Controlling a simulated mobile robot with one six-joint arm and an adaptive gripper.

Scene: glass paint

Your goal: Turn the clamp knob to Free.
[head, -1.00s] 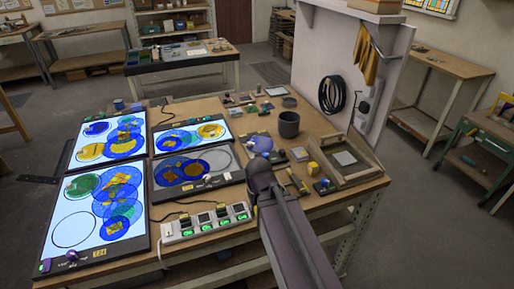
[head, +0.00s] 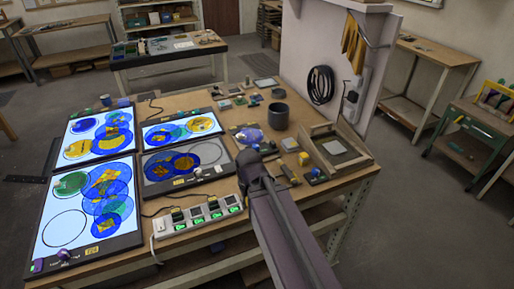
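My arm (head: 285,228) reaches up from the bottom edge, and its dark far end (head: 249,163) is over the bench, just right of the grey lower-right panel. The fingers of my gripper cannot be made out, so I cannot tell whether it is open or shut. A small purple knob-like part (head: 64,256) sits at the front edge of the large lit left panel. A second small purple-green part (head: 37,265) is at that panel's corner. I cannot tell which part is the clamp knob, and no Free marking is readable.
Lit panels with blue and yellow discs fill the left of the bench; one panel (head: 153,183) is grey. A power strip (head: 198,216) with green lights lies in front. A dark cup (head: 278,116), small blocks and a wooden tray (head: 359,160) stand right. A partition (head: 318,45) rises behind.

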